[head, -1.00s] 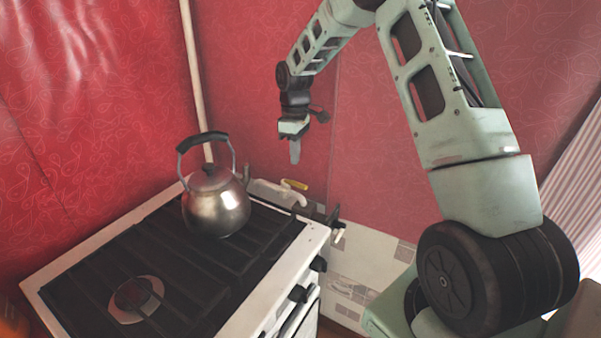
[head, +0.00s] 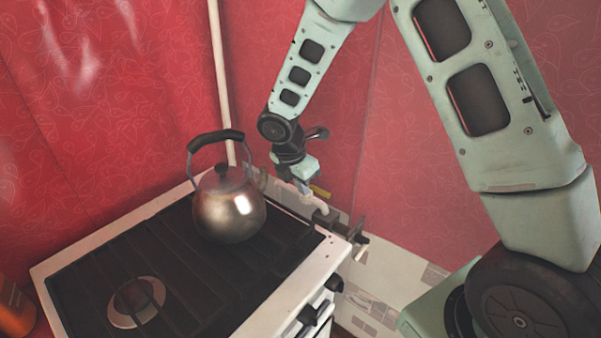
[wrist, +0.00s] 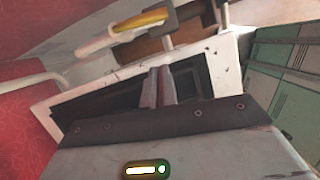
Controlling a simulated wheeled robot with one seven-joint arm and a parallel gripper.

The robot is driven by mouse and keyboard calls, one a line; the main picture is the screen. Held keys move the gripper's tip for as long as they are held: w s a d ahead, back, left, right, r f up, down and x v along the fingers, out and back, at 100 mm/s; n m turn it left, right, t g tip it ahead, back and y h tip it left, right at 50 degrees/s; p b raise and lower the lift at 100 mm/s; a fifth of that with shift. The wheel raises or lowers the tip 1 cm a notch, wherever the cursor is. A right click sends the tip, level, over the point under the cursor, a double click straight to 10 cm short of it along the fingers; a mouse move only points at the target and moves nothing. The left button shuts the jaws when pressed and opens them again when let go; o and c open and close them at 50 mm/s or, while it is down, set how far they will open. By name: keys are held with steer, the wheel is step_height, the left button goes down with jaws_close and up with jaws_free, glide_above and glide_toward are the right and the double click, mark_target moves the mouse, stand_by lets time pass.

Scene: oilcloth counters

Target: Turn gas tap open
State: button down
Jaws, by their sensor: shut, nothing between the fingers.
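The gas tap's yellow handle (head: 320,191) sits on a pale pipe (head: 317,204) behind the stove's back right corner. In the wrist view the yellow handle (wrist: 140,22) lies near the top, on a white pipe (wrist: 95,47). My gripper (head: 304,188) points down just left of the handle in the head view, close to it. Whether they touch cannot be told. In the wrist view its shut fingers (wrist: 157,85) are in the middle, with the handle beyond them. The fingers hold nothing.
A steel kettle (head: 229,205) stands on the stove (head: 190,260), left of my gripper. A pale vertical pipe (head: 220,85) runs up the red wall (head: 120,110) behind. Dark brackets (head: 345,229) stick out at the stove's right back corner. The space above the tap is clear.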

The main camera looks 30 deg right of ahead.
mark_target(322, 192)
steer(key=x, duration=0.3)
steer(key=shift+d+f, duration=0.15)
steer(key=shift+f, duration=0.15)
steer(key=shift+w+d+f+p, duration=0.1)
steer(key=shift+w+d+p, duration=0.15)
steer(key=shift+d, duration=0.4)
steer(key=shift+w+d+f+p, duration=0.1)
steer(key=shift+d+p, duration=0.15)
steer(key=shift+d, duration=0.35)
steer(key=shift+w+d+f+p, duration=0.1)
steer(key=shift+w+d+p, duration=0.15)
steer(key=shift+d, duration=0.4)
steer(key=shift+d+n+t+p, duration=0.35)
steer(key=shift+d+n, duration=0.45)
steer(key=shift+d, duration=0.15)
